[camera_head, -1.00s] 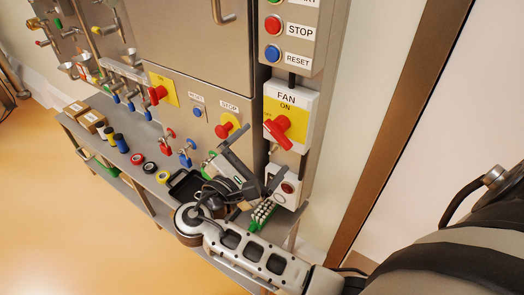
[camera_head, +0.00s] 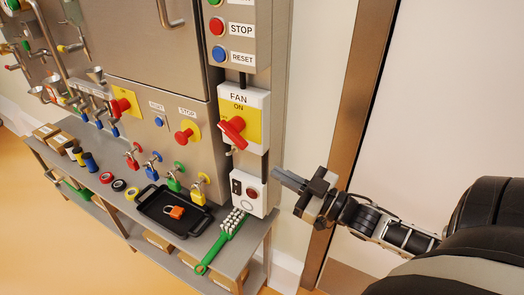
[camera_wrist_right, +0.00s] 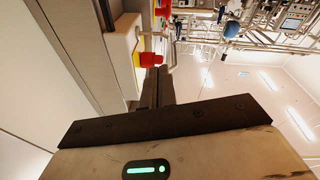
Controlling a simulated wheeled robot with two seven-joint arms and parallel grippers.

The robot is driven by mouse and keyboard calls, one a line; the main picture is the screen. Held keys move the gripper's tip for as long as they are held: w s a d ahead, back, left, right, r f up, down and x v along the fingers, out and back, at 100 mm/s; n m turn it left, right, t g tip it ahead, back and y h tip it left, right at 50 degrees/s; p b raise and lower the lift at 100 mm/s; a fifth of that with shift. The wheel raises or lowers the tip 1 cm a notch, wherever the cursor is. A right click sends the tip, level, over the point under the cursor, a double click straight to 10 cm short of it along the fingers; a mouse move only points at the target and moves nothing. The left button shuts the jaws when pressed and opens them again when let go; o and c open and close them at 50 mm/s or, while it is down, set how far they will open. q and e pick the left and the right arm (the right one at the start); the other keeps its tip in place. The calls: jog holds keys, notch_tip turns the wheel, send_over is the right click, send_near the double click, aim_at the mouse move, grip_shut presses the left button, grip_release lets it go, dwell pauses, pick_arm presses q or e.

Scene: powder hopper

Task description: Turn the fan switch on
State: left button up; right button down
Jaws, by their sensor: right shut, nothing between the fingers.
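The fan switch is a red rotary knob (camera_head: 233,131) on a yellow plate in a white box (camera_head: 256,104) labelled FAN, with ON printed above the knob. Its handle sits at a slant, not pointing straight at ON. My right gripper (camera_head: 275,172) is shut and empty, to the right of and below the fan box, apart from it. In the right wrist view its dark fingers (camera_wrist_right: 158,86) point toward a red knob (camera_wrist_right: 150,59) beside a yellow plate; contact cannot be judged there. My left gripper is not in view.
Below the fan box is a white socket box (camera_head: 248,193) with a red button. STOP (camera_head: 217,26) and RESET (camera_head: 219,54) buttons sit above. A brown door frame (camera_head: 352,100) stands right.

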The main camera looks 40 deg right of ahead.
aim_at(237, 131)
notch_tip(237, 131, up, 5)
jog(key=s+d+m+t+y, duration=0.2)
jog(key=s, duration=0.1)
jog(key=shift+w+a+r+p, duration=0.15)
jog(key=shift+w+a, duration=0.6)
jog(key=shift+w, duration=1.05)
jog(key=shift+w+a+r+p, duration=0.15)
jog(key=shift+w+a, duration=0.65)
jog(key=shift+w, duration=1.05)
jog(key=shift+w+a+r+p, duration=0.15)
jog(key=shift+w+a, duration=0.6)
jog(key=shift+w, duration=1.05)
jog(key=shift+f, duration=0.15)
jog(key=shift+f+t+b, duration=0.25)
jog(key=shift+t+b, duration=0.05)
jog(key=shift+b, duration=0.6)
jog(key=shift+f+b, duration=0.1)
jog(key=shift+b, duration=0.25)
